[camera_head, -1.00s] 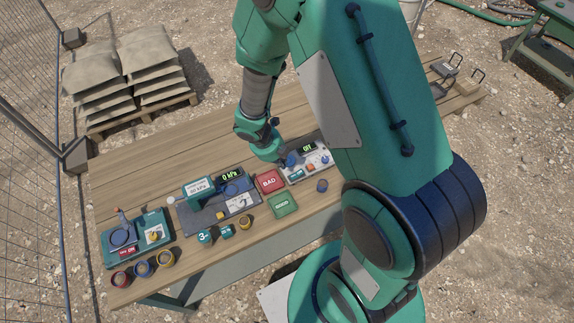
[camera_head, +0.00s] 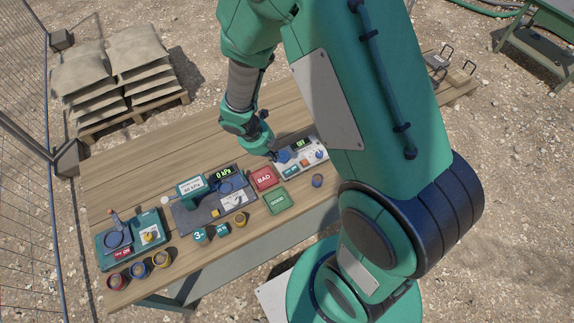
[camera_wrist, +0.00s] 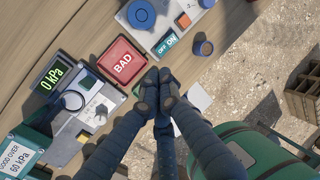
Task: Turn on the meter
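The meter (camera_head: 314,152) is a light grey box with a dark display reading OFF, a blue round knob and an orange button. It stands at the right of the bench row in the head view. In the wrist view its light panel (camera_wrist: 127,20) is at the top, partly cut off, with a teal OFF/ON switch (camera_wrist: 166,43) on its near edge. My gripper (camera_head: 272,154) is above the meter's left end in the head view. In the wrist view my gripper (camera_wrist: 157,72) has its dark fingers together, empty, beside the red BAD tray's corner and apart from the switch.
The red BAD tray (camera_head: 263,178) and green GOOD tray (camera_head: 275,201) lie left of and in front of the meter. A small blue-topped cup (camera_head: 317,181) stands near its front. Another device reading 0 kPa (camera_head: 222,173) stands farther left. The bench's back strip is clear.

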